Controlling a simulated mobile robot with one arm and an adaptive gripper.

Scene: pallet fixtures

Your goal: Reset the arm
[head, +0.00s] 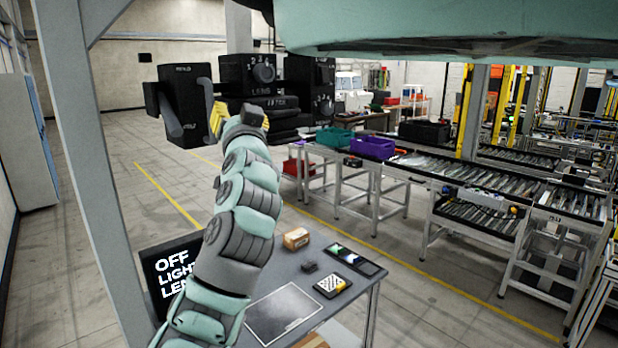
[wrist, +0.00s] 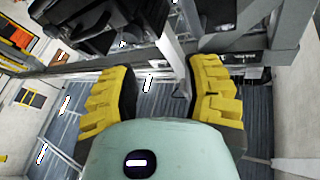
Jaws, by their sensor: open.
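My arm is raised in the middle of the head view, above a grey work table (head: 365,290). My gripper (head: 218,117) is at its top end, with a yellow finger showing in front of black boxes with knobs (head: 262,72). In the wrist view my gripper (wrist: 162,88) shows both yellow fingers spread apart, with nothing held between them. Whether the gripper touches the black boxes cannot be told from the head view.
The table holds a small brown box (head: 296,238), a dark phone-like device (head: 355,260) and a checkered pad (head: 332,285). A black sign (head: 165,275) stands at left, beside a grey post (head: 85,150). Roller conveyors (head: 480,180) with bins lie at right. Open floor lies between.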

